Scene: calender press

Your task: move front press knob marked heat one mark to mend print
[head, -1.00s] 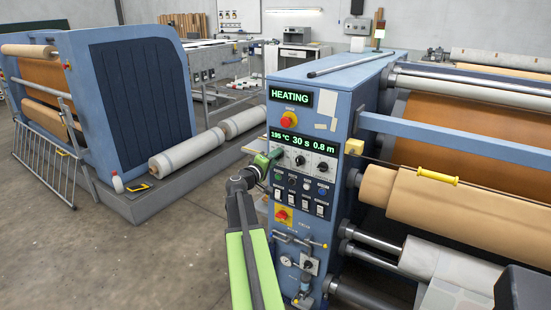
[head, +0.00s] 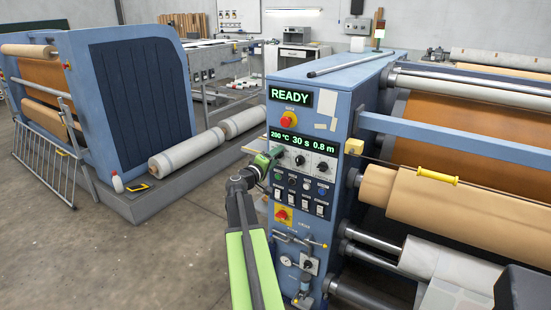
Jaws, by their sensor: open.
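The front press (head: 343,75) is a blue machine whose control panel faces me. Its upper display (head: 290,95) reads READY. The settings display (head: 302,141) reads 200 °C, 30 s and 0.8 m. Below it sits a row of dark knobs on pale plates; the middle knob (head: 300,160) and the right knob (head: 322,167) show. The leftmost knob, under the temperature reading, is hidden behind my gripper (head: 275,155). My gripper is open, with its green end right at that knob. I cannot tell whether it touches the knob. Knob markings are too small to read.
Small buttons and switches lie below the knobs. Paper rolls (head: 425,210) are at the right. Open floor (head: 150,255) lies at the left.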

